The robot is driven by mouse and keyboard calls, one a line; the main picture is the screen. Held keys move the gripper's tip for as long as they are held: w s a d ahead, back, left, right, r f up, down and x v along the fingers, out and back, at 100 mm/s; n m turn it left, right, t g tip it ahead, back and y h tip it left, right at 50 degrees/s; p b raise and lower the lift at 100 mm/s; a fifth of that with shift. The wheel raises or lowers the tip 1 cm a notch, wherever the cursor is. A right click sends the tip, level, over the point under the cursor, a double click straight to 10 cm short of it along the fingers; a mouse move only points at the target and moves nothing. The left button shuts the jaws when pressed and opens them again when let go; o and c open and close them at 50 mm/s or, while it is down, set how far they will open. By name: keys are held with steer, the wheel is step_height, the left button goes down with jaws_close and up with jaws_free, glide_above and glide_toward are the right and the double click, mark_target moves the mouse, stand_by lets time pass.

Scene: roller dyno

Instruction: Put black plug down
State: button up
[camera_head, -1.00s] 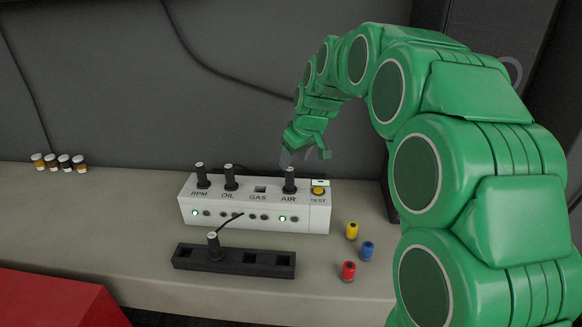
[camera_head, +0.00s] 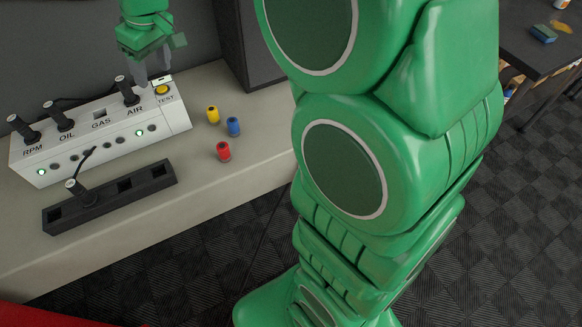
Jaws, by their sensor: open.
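A white test box (camera_head: 112,120) stands on the bench with slots labelled RPM, OIL, GAS and AIR. Black plugs stand in RPM (camera_head: 23,130), OIL (camera_head: 58,117) and AIR (camera_head: 127,91). The GAS slot (camera_head: 99,114) is empty. My gripper (camera_head: 152,73) is open and empty above the right end of the box, near the AIR plug and the yellow TEST button (camera_head: 162,90). My fingers are pale and hard to make out.
Yellow (camera_head: 212,115), blue (camera_head: 233,126) and red (camera_head: 223,151) small cylinders stand on the bench right of the box. My green arm covers the middle of the view. A dark table (camera_head: 545,50) with a blue item stands at far right.

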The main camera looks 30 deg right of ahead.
steer(key=s+d+f+m+g, duration=0.1)
steer(key=s+d, duration=0.3)
steer(key=s, duration=0.8)
steer(key=s+d+f+m+g+h, duration=0.1)
steer(key=s+d+f+m, duration=0.2)
steer(key=s, duration=0.9)
steer(key=s+d+f+m+g+h, duration=0.1)
steer(key=s+d, duration=0.5)
steer(key=s, duration=0.6)
steer(key=shift+f+m+g, duration=0.4)
steer(key=shift+f+m, duration=0.4)
steer(key=shift+m, duration=0.2)
steer(key=shift+d, duration=0.1)
steer(key=shift+w, duration=0.1)
step_height(320, 180, up, 13)
